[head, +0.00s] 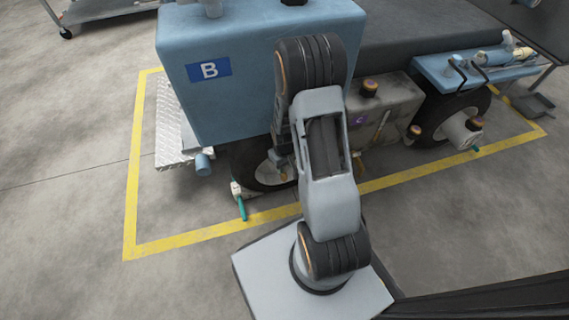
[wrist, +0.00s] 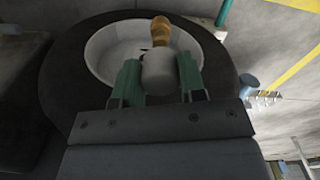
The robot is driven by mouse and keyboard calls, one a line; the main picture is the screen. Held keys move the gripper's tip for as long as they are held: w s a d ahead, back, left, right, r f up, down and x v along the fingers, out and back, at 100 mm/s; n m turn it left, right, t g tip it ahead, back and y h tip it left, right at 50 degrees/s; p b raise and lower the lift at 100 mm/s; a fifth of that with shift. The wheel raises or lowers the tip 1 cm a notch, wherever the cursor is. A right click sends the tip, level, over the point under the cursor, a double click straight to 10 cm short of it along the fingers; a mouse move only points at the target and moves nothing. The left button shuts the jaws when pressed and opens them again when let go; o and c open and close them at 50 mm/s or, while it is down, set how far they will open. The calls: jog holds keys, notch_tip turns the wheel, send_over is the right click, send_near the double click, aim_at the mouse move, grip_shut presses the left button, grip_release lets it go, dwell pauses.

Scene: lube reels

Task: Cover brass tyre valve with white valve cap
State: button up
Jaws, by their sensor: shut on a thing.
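In the wrist view my gripper (wrist: 159,82) has green fingers shut on the white valve cap (wrist: 158,68), which looks pale grey in the shade. The brass tyre valve (wrist: 160,31) stands out just beyond the cap, in front of the pale wheel rim (wrist: 103,53). Its lower end meets the cap's upper edge in the picture; I cannot tell whether they touch. The black tyre (wrist: 57,85) surrounds the rim. In the head view my arm covers much of this wheel (head: 250,165), and the cap and fingertips cannot be made out.
A blue cart body (head: 225,95) marked B overhangs the wheel. A teal-handled thing (head: 242,208) stands on the floor beside the wheel. A second wheel (head: 440,115) is at the right. A yellow floor line (head: 195,236) runs around the cart, with open floor at the left.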

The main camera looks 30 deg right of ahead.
jog(key=shift+f+b, duration=1.7)
jog(key=shift+f, duration=0.85)
jog(key=o, duration=1)
jog(key=shift+c, duration=0.2)
notch_tip(320, 180, up, 14)
jog(key=p, duration=0.6)
jog(key=shift+f+p, duration=0.1)
jog(key=shift+p, duration=0.2)
